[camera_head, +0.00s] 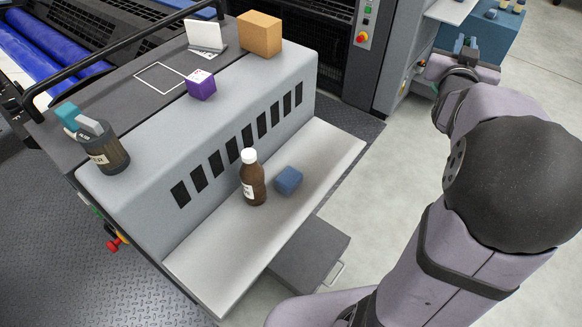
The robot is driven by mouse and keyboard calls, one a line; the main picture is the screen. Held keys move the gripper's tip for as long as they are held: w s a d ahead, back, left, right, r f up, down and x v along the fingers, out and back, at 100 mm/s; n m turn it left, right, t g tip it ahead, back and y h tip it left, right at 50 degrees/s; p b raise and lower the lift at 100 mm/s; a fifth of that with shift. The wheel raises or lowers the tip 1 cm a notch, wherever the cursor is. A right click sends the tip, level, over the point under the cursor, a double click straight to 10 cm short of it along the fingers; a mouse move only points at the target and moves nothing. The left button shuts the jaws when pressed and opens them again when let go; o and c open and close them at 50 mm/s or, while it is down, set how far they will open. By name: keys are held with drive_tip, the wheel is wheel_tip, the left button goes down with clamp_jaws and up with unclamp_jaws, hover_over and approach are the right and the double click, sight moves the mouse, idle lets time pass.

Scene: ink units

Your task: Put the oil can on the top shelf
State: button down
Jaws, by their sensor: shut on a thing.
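My gripper (467,46) is small in the picture at the upper right, in front of a blue-teal cabinet (507,45). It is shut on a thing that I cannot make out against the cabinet. I cannot tell for certain which thing is the oil can. A dark container with a grey top and a pale label (108,158) stands at the left end of the grey machine's upper ledge (225,105), far from my gripper. I cannot tell which surface is the top shelf.
A brown bottle with white cap (252,183) and a blue block (288,181) are on the lower pale ledge (205,275). A purple cube (201,85), cardboard box (260,35) and white stand (204,36) sit higher. My arm fills the right side.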

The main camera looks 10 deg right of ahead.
drive_tip(key=w+a+f+n+t+y, duration=0.1)
drive_tip(key=w+a+n+y, duration=0.2)
drive_tip(key=a+y, duration=0.15)
drive_tip(key=w+a+f+n+t+y, duration=0.1)
drive_tip(key=w+a+n+t+y, duration=0.15)
drive_tip(key=a, duration=0.35)
drive_tip(key=a+f+n+g+y, duration=0.2)
drive_tip(key=a+f+n+y, duration=0.55)
drive_tip(key=a, duration=0.65)
wheel_tip(320, 180, down, 11)
drive_tip(key=m+y, duration=0.1)
drive_tip(key=y, duration=0.1)
drive_tip(key=shift+s+d+m, duration=0.25)
drive_tip(key=shift+s+m, duration=0.05)
drive_tip(key=shift+m, duration=0.1)
drive_tip(key=shift+f+b, duration=0.1)
drive_tip(key=shift+b, duration=0.3)
drive_tip(key=c, duration=2)
unclamp_jaws()
drive_tip(key=shift+o, duration=1)
drive_tip(key=b+v, duration=0.1)
drive_tip(key=v, duration=1.1)
